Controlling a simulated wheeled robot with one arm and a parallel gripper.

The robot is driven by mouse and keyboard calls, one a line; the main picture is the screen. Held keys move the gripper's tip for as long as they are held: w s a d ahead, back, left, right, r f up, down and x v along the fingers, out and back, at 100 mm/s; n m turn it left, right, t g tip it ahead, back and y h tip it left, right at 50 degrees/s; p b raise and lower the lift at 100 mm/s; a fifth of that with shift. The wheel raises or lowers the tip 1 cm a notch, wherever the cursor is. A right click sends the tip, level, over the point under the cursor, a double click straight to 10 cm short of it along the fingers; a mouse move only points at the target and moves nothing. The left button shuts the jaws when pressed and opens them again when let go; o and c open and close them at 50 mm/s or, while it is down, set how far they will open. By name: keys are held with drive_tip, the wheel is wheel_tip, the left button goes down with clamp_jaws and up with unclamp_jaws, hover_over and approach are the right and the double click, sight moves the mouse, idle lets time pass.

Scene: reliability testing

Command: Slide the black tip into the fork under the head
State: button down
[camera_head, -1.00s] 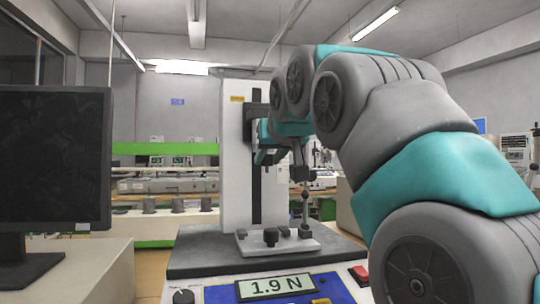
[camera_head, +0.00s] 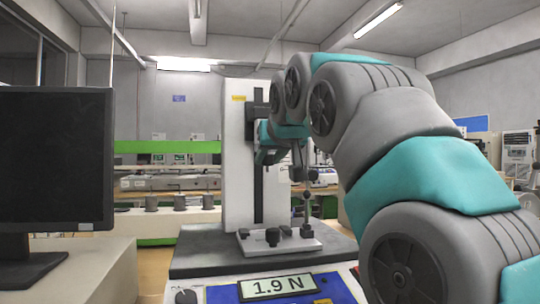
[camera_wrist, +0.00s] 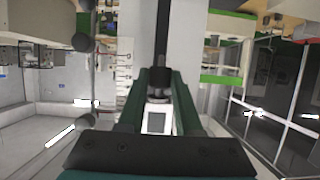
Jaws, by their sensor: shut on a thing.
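My gripper (camera_wrist: 158,92) has its two dark green fingers shut on a small piece (camera_wrist: 156,120) with a pale rectangular face and a grey round end. In the head view my gripper (camera_head: 268,152) is in front of the white column of the test stand, largely hidden by my own wrist. The black head (camera_head: 257,112) is on the column, above and behind my gripper. In the wrist view a black part (camera_wrist: 165,73) lies just past the fingertips, in line with the held piece. I cannot tell whether they touch. The fork and the black tip cannot be clearly made out.
A post with a dark ball (camera_head: 307,196) stands on the stand's pale base plate (camera_head: 290,245), beside black knobs. The display (camera_head: 276,286) reads 1.9 N. A monitor (camera_head: 55,160) stands at the left. My arm fills the right side.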

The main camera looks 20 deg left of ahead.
drive_tip(key=shift+w+a, duration=0.2)
drive_tip(key=shift+w, duration=0.1)
idle(0.4)
drive_tip(key=shift+w+a+p, duration=0.35)
drive_tip(key=shift+w+p, duration=0.1)
drive_tip(key=shift+w, duration=0.1)
drive_tip(key=shift+r, duration=0.1)
idle(0.6)
drive_tip(key=c, duration=0.5)
unclamp_jaws()
